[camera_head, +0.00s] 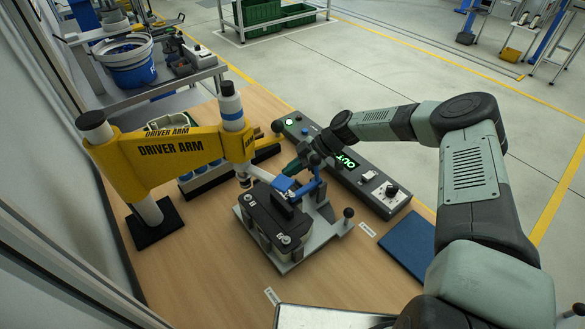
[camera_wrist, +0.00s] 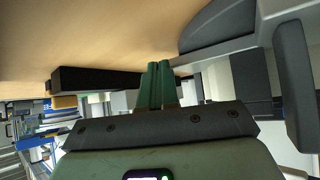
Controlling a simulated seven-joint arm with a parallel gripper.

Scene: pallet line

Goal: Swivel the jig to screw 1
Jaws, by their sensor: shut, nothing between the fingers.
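The jig (camera_head: 322,234) is a light grey plate on the wooden bench, bearing a dark block (camera_head: 268,222) with round metal spots on its top. A blue clamp (camera_head: 286,184) sits at its far side, and a black knob (camera_head: 348,212) stands at its right corner. The yellow driver arm (camera_head: 165,148) reaches over the jig's far left end, with its bit (camera_head: 244,180) above that end. My gripper (camera_head: 292,166) is beside the blue clamp at the jig's far side; contact cannot be told. In the wrist view its green fingers (camera_wrist: 161,86) are together and empty.
A control box (camera_head: 352,170) with a lit green "OUT" display lies right behind my gripper. A blue mat (camera_head: 408,246) lies at right, a metal tray (camera_head: 325,317) at the near edge. Bare bench shows left of the jig. The driver stand's black base (camera_head: 154,226) is at left.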

